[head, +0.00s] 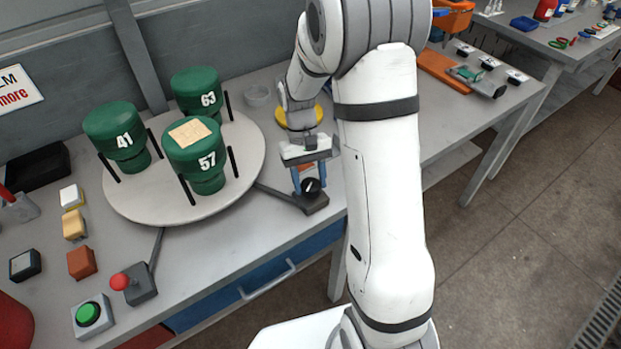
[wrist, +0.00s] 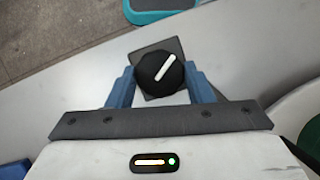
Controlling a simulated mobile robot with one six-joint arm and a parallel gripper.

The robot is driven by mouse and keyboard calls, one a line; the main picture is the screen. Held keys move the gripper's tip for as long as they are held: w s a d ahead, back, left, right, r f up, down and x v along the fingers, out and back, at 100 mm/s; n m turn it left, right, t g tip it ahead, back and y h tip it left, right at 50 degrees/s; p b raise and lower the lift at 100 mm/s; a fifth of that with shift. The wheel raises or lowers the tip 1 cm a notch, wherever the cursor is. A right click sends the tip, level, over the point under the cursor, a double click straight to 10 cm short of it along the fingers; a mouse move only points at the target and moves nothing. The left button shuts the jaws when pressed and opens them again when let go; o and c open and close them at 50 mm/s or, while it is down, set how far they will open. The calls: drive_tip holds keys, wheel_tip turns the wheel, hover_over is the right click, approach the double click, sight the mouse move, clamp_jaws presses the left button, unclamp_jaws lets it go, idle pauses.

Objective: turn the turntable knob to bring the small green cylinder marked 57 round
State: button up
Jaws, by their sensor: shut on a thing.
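The green cylinder marked 57 (head: 195,160) stands upright at the front of the round grey turntable (head: 150,208), with a tan square patch on its top. Green cylinders marked 41 (head: 122,135) and 63 (head: 200,92) stand behind it on the same turntable. The black turntable knob (head: 312,187) sits on a dark base right of the turntable. My gripper (head: 310,190) comes down over the knob. In the wrist view the two blue fingers are shut on the knob (wrist: 159,72) from both sides, and its white pointer line slants to the upper right.
A red-knobbed lever box (head: 135,283) and a green button (head: 88,314) stand at the front left of the table. Several small blocks lie left of the turntable. A yellow round piece (head: 299,117) lies behind my gripper. Black posts stand beside the cylinders.

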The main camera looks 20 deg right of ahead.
drive_tip(key=shift+s+f, duration=0.1)
drive_tip(key=o, duration=1)
drive_tip(key=v, duration=0.8)
